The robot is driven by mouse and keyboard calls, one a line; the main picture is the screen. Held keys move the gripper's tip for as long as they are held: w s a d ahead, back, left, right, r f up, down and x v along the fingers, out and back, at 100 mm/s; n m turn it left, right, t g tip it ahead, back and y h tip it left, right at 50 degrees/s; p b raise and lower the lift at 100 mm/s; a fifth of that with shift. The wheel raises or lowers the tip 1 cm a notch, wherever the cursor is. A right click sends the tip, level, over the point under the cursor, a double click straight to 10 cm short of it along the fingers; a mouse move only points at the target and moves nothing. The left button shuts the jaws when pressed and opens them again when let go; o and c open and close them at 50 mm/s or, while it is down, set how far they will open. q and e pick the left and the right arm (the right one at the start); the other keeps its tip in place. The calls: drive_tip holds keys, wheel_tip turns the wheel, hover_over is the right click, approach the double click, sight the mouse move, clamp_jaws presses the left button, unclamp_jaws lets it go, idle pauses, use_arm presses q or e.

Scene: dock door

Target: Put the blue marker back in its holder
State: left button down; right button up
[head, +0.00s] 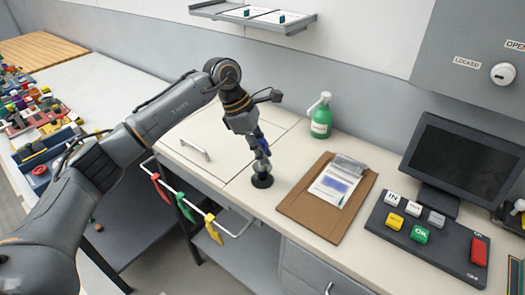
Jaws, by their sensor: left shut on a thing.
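My left gripper (260,160) comes down from the wrist over the counter. It is shut on the blue marker (264,146), of which only a small blue part shows between the fingers. A round black holder (262,181) stands on the counter directly below the gripper. The fingers hide much of the holder's top, so I cannot tell whether the marker's lower end is inside it or above it. My right gripper is not in view.
A clipboard (298,204) lies right of the holder, with a green bottle (321,120) behind. A button panel (425,238) and monitor (463,157) stand further right. A rail (187,205) with coloured tags runs along the counter's front. A shelf (225,12) hangs above.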

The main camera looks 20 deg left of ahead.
use_arm(q)
drive_tip(key=shift+f+b, duration=0.55)
drive_tip(key=shift+f, duration=0.1)
drive_tip(key=c, duration=1.2)
unclamp_jaws()
